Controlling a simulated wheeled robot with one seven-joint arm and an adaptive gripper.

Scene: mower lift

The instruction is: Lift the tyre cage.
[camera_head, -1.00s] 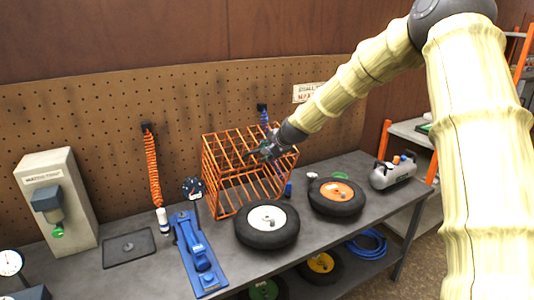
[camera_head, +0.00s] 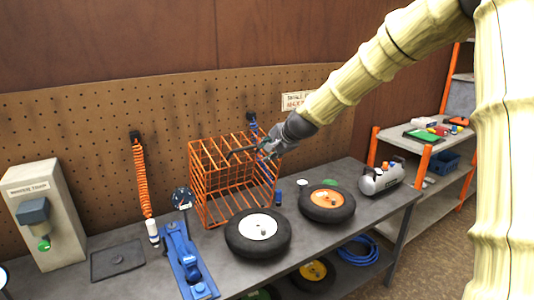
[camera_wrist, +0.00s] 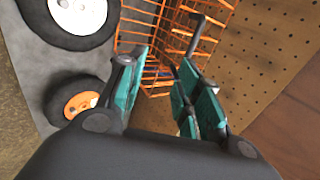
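The tyre cage (camera_head: 207,190) is an orange wire box standing upright on the grey bench against the pegboard. A dark bar (camera_head: 243,153) shows at its top. My gripper (camera_head: 266,150) is at the cage's upper right edge. In the wrist view my gripper (camera_wrist: 157,90) is open, with a clear gap between its teal finger pads. The orange wires of the cage (camera_wrist: 160,25) lie beyond the fingertips. A dark rod (camera_wrist: 194,36) shows by the right finger; I cannot tell whether it belongs to the cage. Contact with the cage cannot be told.
A blue-ended hose hangs behind. Shelves (camera_head: 425,148) stand at right.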

